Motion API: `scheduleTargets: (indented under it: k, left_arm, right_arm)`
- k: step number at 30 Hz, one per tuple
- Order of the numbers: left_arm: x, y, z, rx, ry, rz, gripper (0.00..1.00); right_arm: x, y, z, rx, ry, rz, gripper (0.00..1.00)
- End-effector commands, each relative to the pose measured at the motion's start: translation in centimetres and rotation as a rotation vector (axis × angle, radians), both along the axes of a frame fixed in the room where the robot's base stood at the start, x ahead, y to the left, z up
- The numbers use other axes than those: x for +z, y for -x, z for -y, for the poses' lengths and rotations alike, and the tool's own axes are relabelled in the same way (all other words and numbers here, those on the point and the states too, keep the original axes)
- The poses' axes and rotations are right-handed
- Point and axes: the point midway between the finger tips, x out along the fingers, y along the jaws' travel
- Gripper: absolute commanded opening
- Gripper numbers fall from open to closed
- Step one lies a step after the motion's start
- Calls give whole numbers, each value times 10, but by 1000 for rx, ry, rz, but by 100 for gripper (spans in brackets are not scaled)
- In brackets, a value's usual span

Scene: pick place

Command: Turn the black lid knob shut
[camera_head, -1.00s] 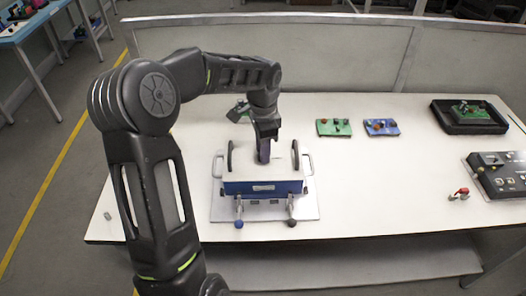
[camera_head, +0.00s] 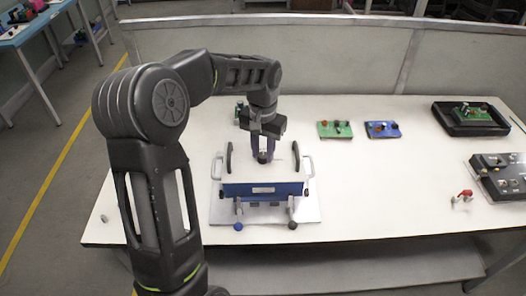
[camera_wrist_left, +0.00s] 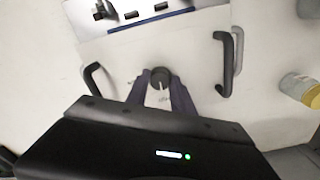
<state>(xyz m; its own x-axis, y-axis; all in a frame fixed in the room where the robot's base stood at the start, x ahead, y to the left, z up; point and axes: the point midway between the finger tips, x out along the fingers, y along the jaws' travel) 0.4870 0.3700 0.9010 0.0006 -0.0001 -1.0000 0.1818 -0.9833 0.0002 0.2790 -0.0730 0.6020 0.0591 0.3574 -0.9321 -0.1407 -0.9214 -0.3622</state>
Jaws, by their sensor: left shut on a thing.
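The black lid knob (camera_head: 262,158) stands in the middle of a white lid on a blue-fronted box (camera_head: 263,189). In the left wrist view the knob (camera_wrist_left: 160,76) is round with a white pointer line. Small lettering on the lid beside it is too small to read. My left gripper (camera_head: 262,155) comes down from above and is shut on the knob. Its two dark fingers (camera_wrist_left: 160,88) sit on either side of the knob in the left wrist view. My right gripper is not in view.
Black handles (camera_head: 296,158) stand at both sides of the lid. Green (camera_head: 334,129) and blue (camera_head: 382,128) boards lie to the right, with a black tray (camera_head: 447,122) and control box (camera_head: 497,176) farther right.

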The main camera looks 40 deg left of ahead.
Motion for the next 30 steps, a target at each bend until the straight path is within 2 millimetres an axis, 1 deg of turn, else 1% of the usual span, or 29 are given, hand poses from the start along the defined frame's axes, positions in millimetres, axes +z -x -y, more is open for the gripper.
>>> scheduleTargets:
  k: [7,19,20,27,30]
  left_arm:
    - [0,0,0,64,-1,-1,0]
    - [-1,0,0,71,0,-1,0]
    - [0,0,0,71,0,-1,30]
    - [0,0,0,70,0,-1,50]
    - [0,0,0,70,0,-1,50]
  right_arm:
    - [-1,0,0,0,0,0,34]
    - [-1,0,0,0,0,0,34]
    - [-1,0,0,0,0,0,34]
    - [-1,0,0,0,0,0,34]
    - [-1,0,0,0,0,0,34]
